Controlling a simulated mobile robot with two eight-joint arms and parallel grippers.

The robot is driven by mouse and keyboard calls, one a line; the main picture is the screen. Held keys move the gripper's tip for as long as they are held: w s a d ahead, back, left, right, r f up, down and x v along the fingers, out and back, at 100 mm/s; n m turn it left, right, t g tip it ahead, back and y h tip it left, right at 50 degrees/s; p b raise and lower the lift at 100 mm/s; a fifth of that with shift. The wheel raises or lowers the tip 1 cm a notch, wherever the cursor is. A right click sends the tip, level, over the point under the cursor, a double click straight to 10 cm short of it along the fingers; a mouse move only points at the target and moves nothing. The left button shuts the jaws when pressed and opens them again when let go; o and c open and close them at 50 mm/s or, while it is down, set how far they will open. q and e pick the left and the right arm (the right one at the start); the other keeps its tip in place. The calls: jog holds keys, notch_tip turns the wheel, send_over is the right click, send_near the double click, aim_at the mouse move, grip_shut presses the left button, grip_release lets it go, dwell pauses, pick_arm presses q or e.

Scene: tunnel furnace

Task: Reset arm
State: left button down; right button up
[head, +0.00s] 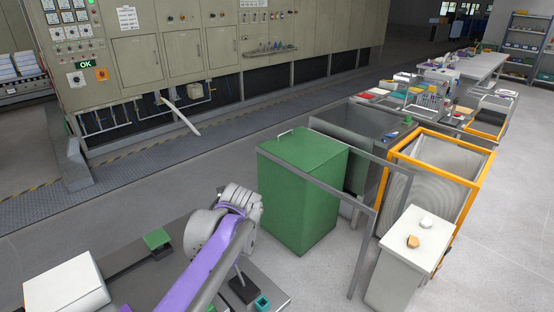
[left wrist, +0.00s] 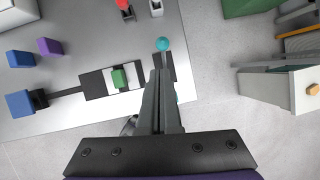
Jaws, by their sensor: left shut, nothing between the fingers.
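My left gripper (left wrist: 162,72) shows in the left wrist view with its two dark fingers shut together and nothing between them. Its fingertips overlap a dark lever base (left wrist: 170,66) topped by a teal ball (left wrist: 163,44); I cannot tell whether they touch. In the head view my left arm, with a purple link, reaches in over the grey table (head: 180,284). The gripper's fingers cannot be made out there. My right gripper is in neither view.
A green block (left wrist: 119,77) sits on a black and white plate; blue (left wrist: 20,58) and purple blocks (left wrist: 49,46) lie left. A green bin (head: 305,190), orange-framed cart (head: 440,165) and white cabinet (head: 415,245) stand beside the table. The furnace panel (head: 80,35) displays OK. The aisle floor is clear.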

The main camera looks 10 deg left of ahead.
pick_arm(q)
jog(key=s+d+f+n+h, duration=0.1)
jog(key=s+f+n, duration=0.3)
jog(key=s+n, duration=0.8)
jog(key=s+d+f+n+t+h, duration=0.1)
jog(key=s+f+n, duration=0.4)
jog(key=s+n, duration=0.8)
jog(key=shift+n+h+p, duration=0.3)
jog(key=shift+n+h, duration=0.2)
jog(key=shift+n, duration=0.5)
